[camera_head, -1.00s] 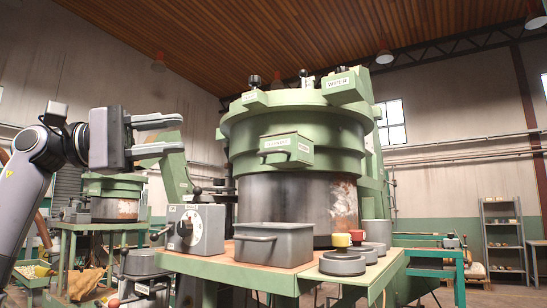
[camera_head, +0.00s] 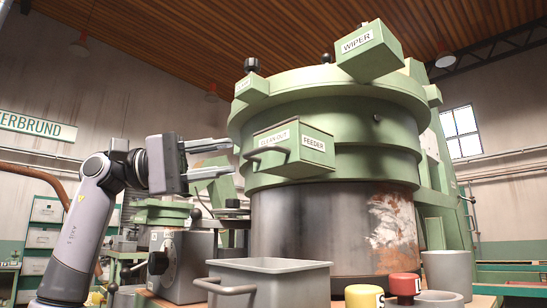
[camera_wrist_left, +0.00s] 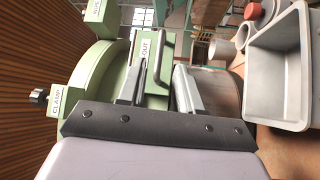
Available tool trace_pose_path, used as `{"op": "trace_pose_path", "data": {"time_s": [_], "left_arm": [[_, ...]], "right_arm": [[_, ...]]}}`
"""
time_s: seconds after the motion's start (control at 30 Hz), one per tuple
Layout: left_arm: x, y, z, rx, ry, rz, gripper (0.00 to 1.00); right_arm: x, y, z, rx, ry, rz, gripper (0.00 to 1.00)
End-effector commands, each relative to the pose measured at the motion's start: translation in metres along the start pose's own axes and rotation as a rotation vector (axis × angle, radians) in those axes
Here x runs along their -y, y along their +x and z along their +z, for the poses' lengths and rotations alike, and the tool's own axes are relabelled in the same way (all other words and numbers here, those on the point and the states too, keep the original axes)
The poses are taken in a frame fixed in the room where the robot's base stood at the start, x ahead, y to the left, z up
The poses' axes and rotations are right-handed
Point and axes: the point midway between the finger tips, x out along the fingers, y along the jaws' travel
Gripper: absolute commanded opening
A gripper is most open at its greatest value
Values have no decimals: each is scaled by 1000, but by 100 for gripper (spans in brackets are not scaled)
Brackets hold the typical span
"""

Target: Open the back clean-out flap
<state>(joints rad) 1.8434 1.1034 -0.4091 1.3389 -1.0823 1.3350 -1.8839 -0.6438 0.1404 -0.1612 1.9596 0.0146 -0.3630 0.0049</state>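A green box-shaped flap (camera_head: 290,148) labelled "CLEAN OUT" sticks out from the upper wall of the large green hopper (camera_head: 335,112). A bar handle (camera_head: 266,153) spans its front face, and its side reads "FEEDER". The flap looks closed. My left gripper (camera_head: 228,158) is open and empty, left of the handle in the head view, its fingers pointing towards the flap. In the left wrist view the flap label (camera_wrist_left: 153,50) and handle (camera_wrist_left: 166,60) lie beyond and between the open fingers (camera_wrist_left: 159,70). I cannot see contact. My right gripper is not in view.
A grey bin (camera_head: 270,278) with a handle and a grey switch box (camera_head: 180,265) stand below the gripper. Yellow (camera_head: 363,296) and red (camera_head: 405,284) knobs sit at lower right. A green "WIPER" box (camera_head: 368,50) juts out above the flap.

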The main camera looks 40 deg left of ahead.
Motion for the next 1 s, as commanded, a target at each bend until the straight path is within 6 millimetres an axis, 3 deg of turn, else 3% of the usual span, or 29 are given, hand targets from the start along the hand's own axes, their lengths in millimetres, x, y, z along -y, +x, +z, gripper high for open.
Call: {"op": "trace_pose_path", "data": {"time_s": [0.4,0.8,0.83,0.9,0.93,1.0], "left_arm": [[-1,58,1,3,1,-1,34],[0,69,1,0,1,0,34],[0,69,1,0,1,0,28],[0,68,1,0,1,-1,5],[0,68,1,0,1,0,0],[0,68,1,0,1,0,0]], "right_arm": [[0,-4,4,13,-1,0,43],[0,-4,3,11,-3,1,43],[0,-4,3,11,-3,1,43],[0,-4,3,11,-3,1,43],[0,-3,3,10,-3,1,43],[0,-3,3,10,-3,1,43]]}}
